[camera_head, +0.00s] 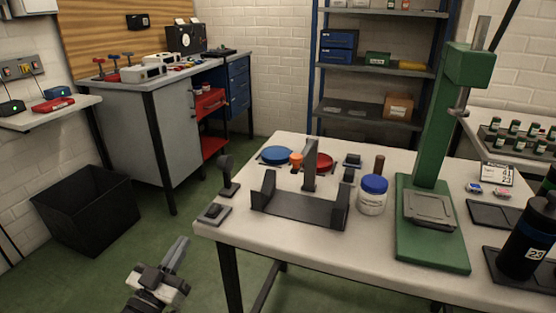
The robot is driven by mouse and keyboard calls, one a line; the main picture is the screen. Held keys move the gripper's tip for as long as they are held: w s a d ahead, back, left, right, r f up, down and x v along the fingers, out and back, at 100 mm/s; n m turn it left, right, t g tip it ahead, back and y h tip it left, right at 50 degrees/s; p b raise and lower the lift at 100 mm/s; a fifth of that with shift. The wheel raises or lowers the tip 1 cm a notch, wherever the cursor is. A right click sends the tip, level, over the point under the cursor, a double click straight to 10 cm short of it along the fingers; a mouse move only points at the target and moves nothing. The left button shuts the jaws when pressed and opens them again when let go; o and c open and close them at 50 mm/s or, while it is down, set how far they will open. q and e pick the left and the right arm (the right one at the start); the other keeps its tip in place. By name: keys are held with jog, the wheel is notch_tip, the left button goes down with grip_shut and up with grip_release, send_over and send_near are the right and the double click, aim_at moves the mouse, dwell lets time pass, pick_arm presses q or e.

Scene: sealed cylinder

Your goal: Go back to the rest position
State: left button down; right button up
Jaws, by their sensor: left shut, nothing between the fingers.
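My left gripper (176,257) shows at the lower left, over the green floor and to the left of the white table (300,235). Its fingers are shut with nothing between them. It is apart from the table and touches nothing that I can see. A black cylinder (528,240) with a white "23" label stands upright at the table's right edge and is partly cut off by the frame. My right gripper is not in view.
The table carries a dark cradle (300,207), a white jar with a blue lid (373,195), a green press (432,240) and blue and red dishes. A black bin (85,210) stands on the floor at left. Open floor lies around my left gripper.

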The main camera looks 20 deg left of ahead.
pick_arm(q)
jog(key=s+d+f+g, duration=0.2)
jog(key=s+d+g, duration=0.1)
jog(key=d, duration=0.3)
jog(key=s+d+f+g+h+p, duration=0.1)
jog(key=s+d+f+g, duration=0.2)
jog(key=s+d, duration=0.3)
jog(key=s+d+f+m+g+p, duration=0.1)
jog(key=s+d+f+g, duration=0.2)
jog(key=d, duration=0.4)
jog(key=shift+s+f+g+h, duration=0.25)
jog(key=shift+s+g+h, duration=0.15)
jog(key=shift+s+g, duration=0.6)
jog(key=shift+s, duration=0.2)
